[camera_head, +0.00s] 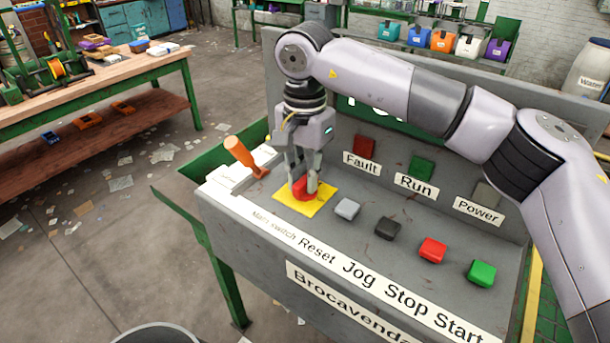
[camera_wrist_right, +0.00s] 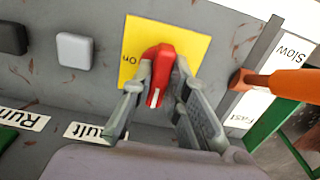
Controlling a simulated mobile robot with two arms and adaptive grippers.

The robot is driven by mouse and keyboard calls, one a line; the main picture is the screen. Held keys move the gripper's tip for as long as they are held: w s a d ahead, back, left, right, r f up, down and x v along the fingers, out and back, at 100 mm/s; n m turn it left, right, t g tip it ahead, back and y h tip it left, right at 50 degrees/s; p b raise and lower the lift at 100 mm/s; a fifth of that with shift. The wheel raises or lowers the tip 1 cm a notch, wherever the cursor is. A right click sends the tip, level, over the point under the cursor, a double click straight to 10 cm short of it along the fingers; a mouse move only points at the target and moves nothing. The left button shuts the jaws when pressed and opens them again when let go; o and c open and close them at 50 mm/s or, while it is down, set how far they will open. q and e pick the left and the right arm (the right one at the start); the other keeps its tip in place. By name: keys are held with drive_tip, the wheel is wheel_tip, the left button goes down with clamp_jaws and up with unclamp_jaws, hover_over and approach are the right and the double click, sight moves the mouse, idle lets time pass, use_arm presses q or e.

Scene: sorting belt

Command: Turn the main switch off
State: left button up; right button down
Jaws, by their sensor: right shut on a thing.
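The main switch is a red rotary knob (camera_head: 303,189) on a yellow plate (camera_head: 318,205) at the left end of the grey control panel. In the right wrist view the red knob (camera_wrist_right: 160,68) carries a white line, and the yellow plate (camera_wrist_right: 133,42) shows the word "On". My right gripper (camera_head: 303,186) comes down from above and is shut on the knob. Its two fingers (camera_wrist_right: 160,95) lie on either side of the knob in the wrist view. The fingers hide part of the knob and plate. My left gripper is not in view.
An orange lever (camera_head: 240,153) on a Slow/Fast plate stands close left of my right gripper. Grey (camera_head: 347,208), black (camera_head: 387,228), red (camera_head: 432,250) and green (camera_head: 481,272) buttons line the panel to the right. Fault, Run and Power lamps sit behind.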

sight(305, 178)
drive_tip(key=shift+r, duration=0.1)
drive_tip(key=c, duration=1.6)
unclamp_jaws()
drive_tip(key=shift+o, duration=0.2)
wheel_tip(305, 178, up, 12)
